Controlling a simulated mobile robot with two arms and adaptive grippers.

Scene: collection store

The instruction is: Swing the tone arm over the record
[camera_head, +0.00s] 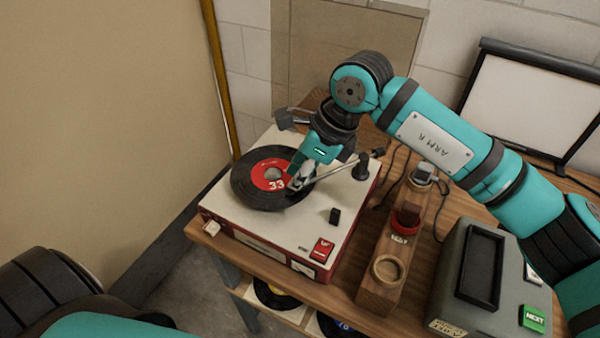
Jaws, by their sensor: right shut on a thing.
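The turntable (320,225) has a cream top and red sides and stands on the wooden table. A black record (243,190) with a red label marked 33 lies on its left part. The thin metal tone arm (336,170) runs left from its pivot (361,166) at the right of the turntable. My right gripper (297,183) reaches down from above and is shut on the tone arm near its head end. In the picture that end overlaps the right part of the record; its height above it is unclear. My left gripper is out of view; only part of my left arm shows at lower left.
A wooden block (383,290) with round holders stands right of the turntable. A grey device (485,280) with a green NEXT button is at the far right. A framed white panel (530,100) stands behind. More records (275,294) sit on a shelf below.

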